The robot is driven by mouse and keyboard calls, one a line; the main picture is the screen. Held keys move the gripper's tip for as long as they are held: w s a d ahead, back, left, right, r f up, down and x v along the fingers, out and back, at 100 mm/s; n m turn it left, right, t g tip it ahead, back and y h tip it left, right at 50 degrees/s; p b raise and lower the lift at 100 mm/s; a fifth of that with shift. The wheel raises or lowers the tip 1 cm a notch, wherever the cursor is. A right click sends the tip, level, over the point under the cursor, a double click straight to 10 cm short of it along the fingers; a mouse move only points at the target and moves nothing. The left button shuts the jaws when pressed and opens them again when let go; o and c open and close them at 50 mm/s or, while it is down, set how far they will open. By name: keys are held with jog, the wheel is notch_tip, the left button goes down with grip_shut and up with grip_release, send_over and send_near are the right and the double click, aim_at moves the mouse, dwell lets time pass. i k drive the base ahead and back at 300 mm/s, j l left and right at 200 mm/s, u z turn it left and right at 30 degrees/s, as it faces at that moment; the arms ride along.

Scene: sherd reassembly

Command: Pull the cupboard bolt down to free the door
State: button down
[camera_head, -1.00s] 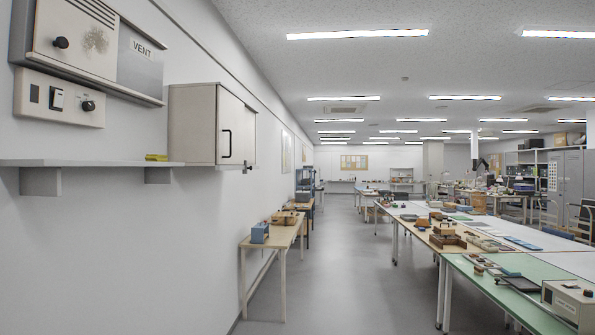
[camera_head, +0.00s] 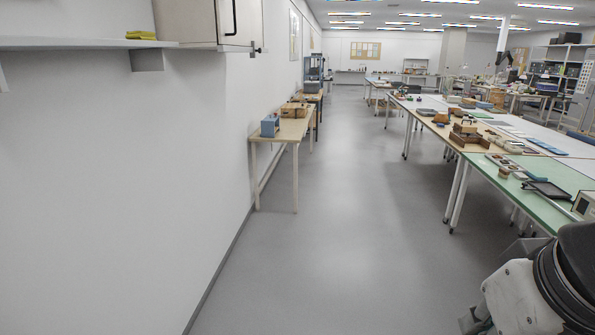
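The wall cupboard (camera_head: 205,20) is at the top left, cut off by the upper edge of the picture. It has a light front and a dark upright handle (camera_head: 234,18). A small dark fitting (camera_head: 255,48) sits at its lower right corner; it may be the bolt, but it is too small to tell its position. The door looks shut. My gripper is not in view; a dark and grey part of my arm shows at the lower right, well away from the cupboard.
A wall shelf (camera_head: 70,43) with a yellow item (camera_head: 141,35) runs left of the cupboard. A small wooden table (camera_head: 283,132) with a blue box (camera_head: 270,126) stands along the wall. Long worktables (camera_head: 520,185) line the right. The grey floor (camera_head: 330,240) between is clear.

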aim_at(253, 55)
jog(key=i+j+u, duration=0.15)
jog(key=i, duration=0.4)
jog(key=i+u, duration=0.15)
jog(key=i, duration=0.4)
jog(key=i+u, duration=0.15)
jog(key=i, duration=0.4)
jog(key=i+u, duration=0.15)
jog(key=i, duration=0.4)
jog(key=i+l+u, duration=0.15)
jog(key=i, duration=0.4)
jog(key=i+l+u, duration=0.15)
jog(key=i, duration=0.4)
